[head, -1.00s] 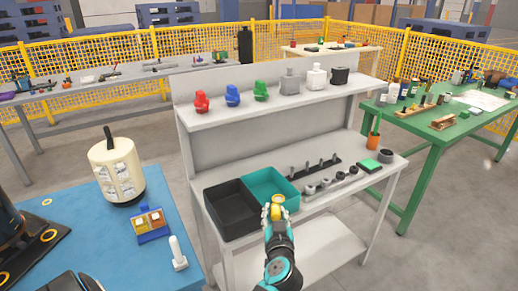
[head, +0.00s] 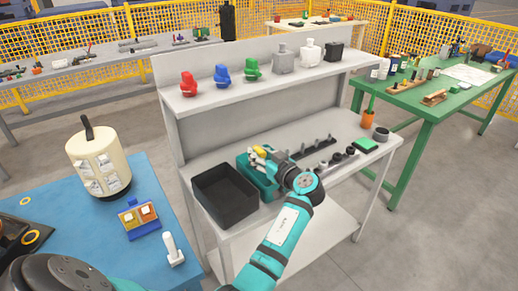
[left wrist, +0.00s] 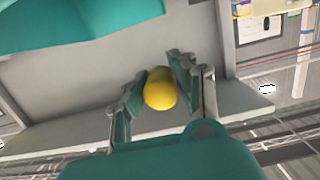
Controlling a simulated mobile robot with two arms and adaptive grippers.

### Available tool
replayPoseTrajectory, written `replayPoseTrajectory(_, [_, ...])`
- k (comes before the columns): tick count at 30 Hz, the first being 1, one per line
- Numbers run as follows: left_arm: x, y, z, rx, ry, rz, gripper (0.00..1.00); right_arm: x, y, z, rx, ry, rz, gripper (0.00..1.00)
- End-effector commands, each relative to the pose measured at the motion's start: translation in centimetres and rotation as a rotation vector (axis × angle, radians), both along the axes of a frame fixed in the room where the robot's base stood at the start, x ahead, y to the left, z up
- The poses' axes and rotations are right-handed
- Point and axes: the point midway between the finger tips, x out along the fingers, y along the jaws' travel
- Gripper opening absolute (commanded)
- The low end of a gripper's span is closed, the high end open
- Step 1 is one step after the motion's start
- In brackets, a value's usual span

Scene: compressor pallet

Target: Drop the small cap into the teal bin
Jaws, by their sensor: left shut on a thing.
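The small yellow cap (head: 260,149) is between the fingers of my left gripper (head: 257,158), which is shut on it. The cap (left wrist: 160,88) also shows clearly between both fingertips in the left wrist view. The teal bin (head: 264,190) stands on the grey bench, partly hidden behind my gripper and arm. In the head view the gripper and cap overlap the bin. In the left wrist view the bin (left wrist: 100,30) is at the upper left, apart from the cap. My right gripper is not in view.
A black bin (head: 225,195) stands directly left of the teal bin. Dark parts and grey rings lie to its right, with a green pad (head: 365,145). The upper shelf (head: 215,94) holds coloured pieces above the bins. A blue table (head: 85,225) is at the left.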

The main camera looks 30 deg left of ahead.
Motion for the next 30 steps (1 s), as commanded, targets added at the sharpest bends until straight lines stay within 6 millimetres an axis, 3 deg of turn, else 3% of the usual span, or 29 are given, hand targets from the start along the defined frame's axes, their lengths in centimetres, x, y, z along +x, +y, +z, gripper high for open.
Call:
replayPoseTrajectory(5, [0.0,0.0,-1.2,0.001,-0.001,-0.001,0.00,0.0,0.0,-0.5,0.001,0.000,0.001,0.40])
replayPoseTrajectory(14, [0.0,0.0,-1.4,0.000,-0.001,-0.001,0.00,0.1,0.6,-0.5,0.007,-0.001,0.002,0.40])
replayPoseTrajectory(15, [0.0,0.0,-1.4,0.001,-0.001,-0.001,0.26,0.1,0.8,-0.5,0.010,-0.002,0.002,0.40])
replayPoseTrajectory(21, [0.0,0.0,-1.4,0.000,-0.001,-0.001,0.52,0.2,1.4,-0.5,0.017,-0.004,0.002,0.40])
replayPoseTrajectory(30, [0.0,0.0,-1.2,0.000,-0.002,-0.001,0.52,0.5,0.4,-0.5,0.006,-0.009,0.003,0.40])
